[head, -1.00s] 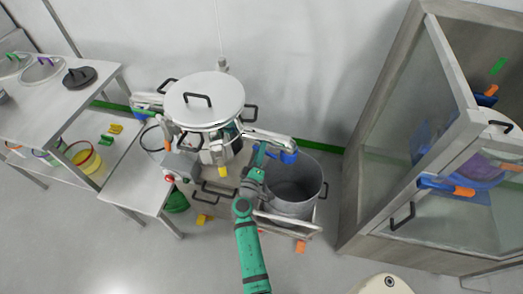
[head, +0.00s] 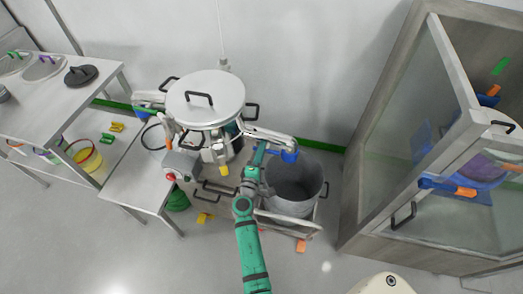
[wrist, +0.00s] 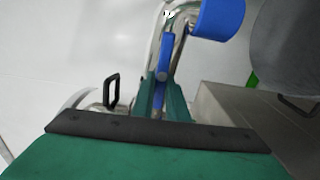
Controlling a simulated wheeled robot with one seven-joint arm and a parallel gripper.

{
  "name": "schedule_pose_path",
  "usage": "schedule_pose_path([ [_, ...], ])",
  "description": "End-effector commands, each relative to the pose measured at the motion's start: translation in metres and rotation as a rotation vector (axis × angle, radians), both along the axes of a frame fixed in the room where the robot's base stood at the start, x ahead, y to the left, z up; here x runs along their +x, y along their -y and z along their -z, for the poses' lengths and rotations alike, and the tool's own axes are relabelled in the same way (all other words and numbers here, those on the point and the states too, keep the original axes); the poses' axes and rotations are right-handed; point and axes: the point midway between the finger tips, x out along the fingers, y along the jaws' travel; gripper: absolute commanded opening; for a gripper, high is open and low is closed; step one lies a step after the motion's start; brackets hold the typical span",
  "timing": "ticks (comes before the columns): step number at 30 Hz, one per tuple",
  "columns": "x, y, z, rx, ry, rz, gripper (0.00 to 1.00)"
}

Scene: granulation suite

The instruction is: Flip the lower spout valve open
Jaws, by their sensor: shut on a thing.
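In the wrist view, my gripper (wrist: 160,98) has its green fingers shut on a blue valve lever (wrist: 166,55). The lever stands up between the fingers, beside a shiny metal spout (wrist: 153,40). The spout bends right to a blue end piece (wrist: 216,18). In the head view, my gripper (head: 259,157) is at the right side of the lidded steel vessel (head: 205,98), just below the spout pipe and left of its blue end. The arm and fingers largely hide the lever there.
A grey open bin (head: 294,187) stands right of my gripper, under the spout end. A glass-door cabinet (head: 400,120) is farther right. A steel table (head: 138,182) and a grey control box with a red button (head: 181,165) are left. Floor in front is open.

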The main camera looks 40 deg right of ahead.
Motion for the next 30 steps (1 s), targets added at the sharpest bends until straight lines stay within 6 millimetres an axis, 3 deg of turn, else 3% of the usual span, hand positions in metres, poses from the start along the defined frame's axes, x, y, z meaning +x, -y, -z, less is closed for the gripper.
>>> schedule_pose_path([
  [7, -0.003, 0.002, 0.002, 0.000, -0.004, 0.006, 0.00],
  [8, -0.003, 0.002, 0.002, 0.000, -0.004, 0.007, 0.20],
  [9, -0.003, 0.002, 0.002, 0.000, -0.004, 0.006, 0.30],
  [10, -0.002, 0.001, 0.002, 0.000, -0.004, 0.006, 0.31],
  [21, -0.004, -0.005, 0.002, 0.000, -0.003, 0.000, 0.31],
  [30, -0.036, -0.040, 0.002, 0.000, -0.004, 0.002, 0.31],
])
